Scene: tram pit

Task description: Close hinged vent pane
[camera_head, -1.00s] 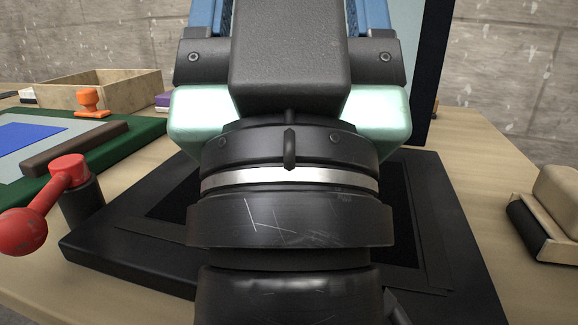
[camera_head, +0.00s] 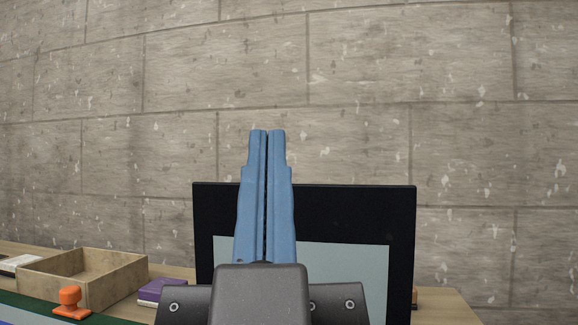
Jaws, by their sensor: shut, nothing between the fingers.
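The hinged vent pane (camera_head: 403,230) stands raised behind my gripper, near upright. It has a black frame around a pale grey-blue panel (camera_head: 345,262). My gripper (camera_head: 267,133) has blue fingers that point up and are shut with nothing between them. The fingers cover part of the pane's left half, and their tips rise above its top edge. I cannot tell whether they touch the pane. The pane's lower edge and its hinge are hidden by my gripper or out of the frame.
On the table at left stand an open wooden box (camera_head: 95,285), an orange stamp-like knob (camera_head: 70,300) and a purple block (camera_head: 160,290). A white item (camera_head: 18,264) lies at the far left. A grey block wall (camera_head: 470,110) rises behind the table.

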